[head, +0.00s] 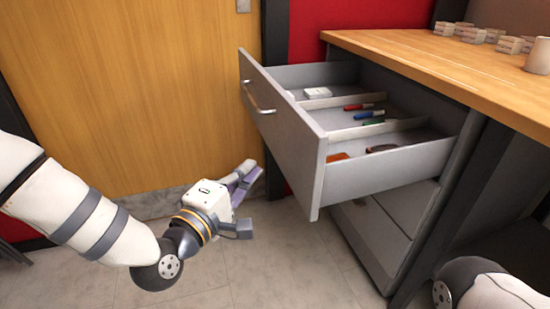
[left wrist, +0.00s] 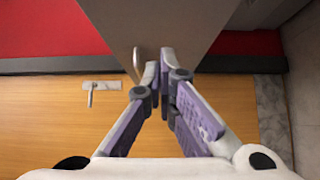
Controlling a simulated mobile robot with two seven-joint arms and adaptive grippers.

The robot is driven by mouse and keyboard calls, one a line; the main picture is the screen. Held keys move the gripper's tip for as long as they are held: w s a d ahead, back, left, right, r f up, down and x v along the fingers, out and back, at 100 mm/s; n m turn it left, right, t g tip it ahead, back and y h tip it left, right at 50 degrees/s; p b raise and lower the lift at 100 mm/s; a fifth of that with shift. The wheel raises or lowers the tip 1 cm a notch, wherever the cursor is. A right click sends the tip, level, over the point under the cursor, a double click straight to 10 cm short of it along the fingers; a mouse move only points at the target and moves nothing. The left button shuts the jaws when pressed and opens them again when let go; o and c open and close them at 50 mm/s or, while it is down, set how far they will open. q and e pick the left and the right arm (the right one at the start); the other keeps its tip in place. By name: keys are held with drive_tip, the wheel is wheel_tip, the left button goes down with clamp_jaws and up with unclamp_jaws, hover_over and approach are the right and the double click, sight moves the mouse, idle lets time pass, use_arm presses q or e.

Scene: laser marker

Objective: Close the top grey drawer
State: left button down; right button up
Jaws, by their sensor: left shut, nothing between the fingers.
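The top grey drawer (head: 291,143) is pulled out from the cabinet under the wooden worktop. Its front panel faces left and carries a metal handle (head: 258,98). My left gripper (head: 248,174) is shut and empty, low and to the left of the drawer front, apart from it in the head view. In the left wrist view the shut fingertips (left wrist: 165,70) appear in front of a grey panel (left wrist: 175,25), with a metal handle (left wrist: 137,64) just left of them. My right gripper is not in view; only part of my right arm shows at the lower right.
Inside the drawer are dividers, several markers (head: 368,114), a white box (head: 318,92) and other small items. Lower drawers (head: 375,235) are shut below. The wooden worktop (head: 425,55) holds small white blocks and a cup (head: 538,56). A wooden door (head: 140,85) stands behind; tiled floor is free.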

sight(286, 146)
use_arm(q)
drive_tip(key=w+d, duration=0.4)
drive_tip(key=d, duration=0.1)
drive_tip(key=shift+w+d+f+b, duration=0.1)
drive_tip(key=shift+w+d+b, duration=0.15)
drive_tip(key=shift+w+b, duration=0.05)
